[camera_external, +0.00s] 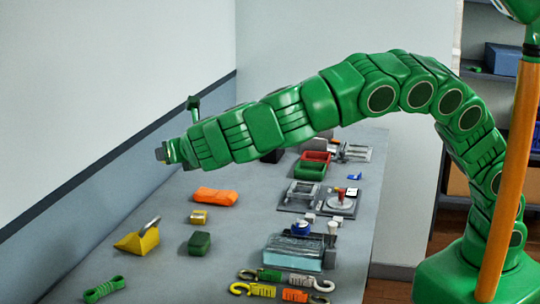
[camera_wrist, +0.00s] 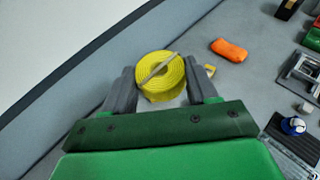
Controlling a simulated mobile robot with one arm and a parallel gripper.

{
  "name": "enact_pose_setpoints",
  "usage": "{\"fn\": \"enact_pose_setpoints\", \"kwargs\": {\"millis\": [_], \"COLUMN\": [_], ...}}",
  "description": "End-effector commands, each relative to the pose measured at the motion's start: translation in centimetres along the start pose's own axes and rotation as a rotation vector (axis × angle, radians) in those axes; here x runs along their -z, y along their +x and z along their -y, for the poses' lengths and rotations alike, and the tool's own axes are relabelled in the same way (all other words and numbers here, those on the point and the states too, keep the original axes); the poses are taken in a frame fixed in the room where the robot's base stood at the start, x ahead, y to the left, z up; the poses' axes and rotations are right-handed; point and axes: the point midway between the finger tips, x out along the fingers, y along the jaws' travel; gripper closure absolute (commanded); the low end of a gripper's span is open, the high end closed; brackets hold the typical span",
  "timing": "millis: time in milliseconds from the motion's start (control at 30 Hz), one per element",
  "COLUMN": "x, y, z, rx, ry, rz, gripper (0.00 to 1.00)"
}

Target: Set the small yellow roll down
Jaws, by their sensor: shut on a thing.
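The small yellow roll (camera_wrist: 158,86) is a coiled strap with a thin grey strip across its face. In the wrist view it sits between the two grey fingers of my gripper (camera_wrist: 163,80), which is shut on it. In the external view my gripper (camera_external: 165,153) is raised above the grey table (camera_external: 160,280), near the wall at the left. The roll is too small and covered to make out clearly there.
On the table are an orange pouch (camera_external: 215,195), a small yellow box (camera_external: 199,217), a yellow wedge-shaped thing (camera_external: 138,240), a green block (camera_external: 199,243) and a green strap bundle (camera_external: 104,289). Trays and straps crowd the right side. Bare table lies between the left-hand things.

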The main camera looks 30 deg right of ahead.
Motion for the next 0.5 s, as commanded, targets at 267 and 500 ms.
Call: {"fn": "enact_pose_setpoints", "kwargs": {"millis": [267, 500], "x": [0.9, 4.6], "y": [-2.9, -0.9], "z": [-1.9, -1.5], "rx": [-0.006, 0.003], "ry": [0.0, -0.005], "rz": [0.0, 0.0], "gripper": [0.73, 0.73]}}
